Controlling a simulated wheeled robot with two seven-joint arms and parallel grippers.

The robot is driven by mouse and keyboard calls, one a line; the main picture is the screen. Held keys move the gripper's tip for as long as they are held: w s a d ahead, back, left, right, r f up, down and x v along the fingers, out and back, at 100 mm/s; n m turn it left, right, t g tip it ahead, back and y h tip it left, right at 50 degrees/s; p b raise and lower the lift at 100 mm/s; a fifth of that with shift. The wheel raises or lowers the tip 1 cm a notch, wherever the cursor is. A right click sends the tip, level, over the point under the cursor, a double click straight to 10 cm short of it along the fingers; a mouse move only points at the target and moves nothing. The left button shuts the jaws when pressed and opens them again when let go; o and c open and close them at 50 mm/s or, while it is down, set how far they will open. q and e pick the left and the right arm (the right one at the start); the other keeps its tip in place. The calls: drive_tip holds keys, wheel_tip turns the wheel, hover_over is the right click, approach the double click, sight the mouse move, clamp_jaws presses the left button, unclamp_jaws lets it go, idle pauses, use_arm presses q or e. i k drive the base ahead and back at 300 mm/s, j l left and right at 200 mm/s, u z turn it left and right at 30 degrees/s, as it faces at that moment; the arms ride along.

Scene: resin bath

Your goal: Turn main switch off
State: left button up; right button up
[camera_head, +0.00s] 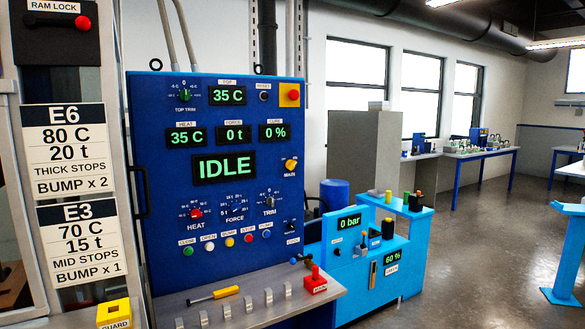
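The main switch (291,165) is a small yellow knob on the right side of the blue control panel (150,120), with a label reading MAIN below it. Its pointer looks tilted, but its exact setting is too small to tell. The panel is lit: the large display (224,167) reads IDLE, and smaller displays read 35 C, 35 C, 0 t and 0 %. Neither of my grippers is in view, and nothing covers the switch.
A red button on a yellow plate (289,95) sits above the switch. Below the panel, a metal shelf (225,318) holds a yellow-handled tool (226,292) and a red block (315,284). A light-blue unit (345,270) stands to the right. Open floor (480,260) lies beyond.

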sight(290, 165)
drive_tip(key=i+l+u, duration=0.3)
drive_tip(key=i, duration=0.4)
drive_tip(key=i+l+u, duration=0.3)
drive_tip(key=i+l, duration=0.25)
drive_tip(key=i, duration=0.1)
